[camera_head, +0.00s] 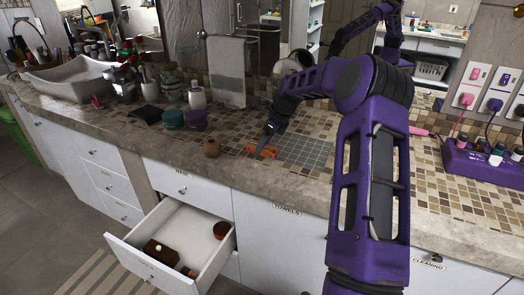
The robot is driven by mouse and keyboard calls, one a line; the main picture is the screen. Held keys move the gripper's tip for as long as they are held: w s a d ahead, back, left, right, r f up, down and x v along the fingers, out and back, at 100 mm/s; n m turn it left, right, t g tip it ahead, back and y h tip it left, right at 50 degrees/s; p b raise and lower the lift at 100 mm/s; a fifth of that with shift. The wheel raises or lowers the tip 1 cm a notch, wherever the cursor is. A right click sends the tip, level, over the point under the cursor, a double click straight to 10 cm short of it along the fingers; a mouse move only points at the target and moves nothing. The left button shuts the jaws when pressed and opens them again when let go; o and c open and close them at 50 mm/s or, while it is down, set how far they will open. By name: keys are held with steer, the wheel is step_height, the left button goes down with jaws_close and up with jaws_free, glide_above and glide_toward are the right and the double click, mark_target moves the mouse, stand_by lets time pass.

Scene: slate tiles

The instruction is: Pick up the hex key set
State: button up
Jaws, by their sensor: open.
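A small orange item (262,151), which looks like the hex key set, lies on the tiled counter left of a grey grid mat. My gripper (266,139) is right above it, pointing down, at the end of my purple arm. The gripper is open. Its dark fingers overlap the upper part of the orange item in the picture, and I cannot tell whether they touch it. The view is small, so the item's finer shape does not show.
The grey grid mat (304,152) lies to the right. An open drawer (185,247) juts out below the counter. A purple socket box (482,162) sits far right.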

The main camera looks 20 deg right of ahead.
jaws_close()
stand_by(0.3)
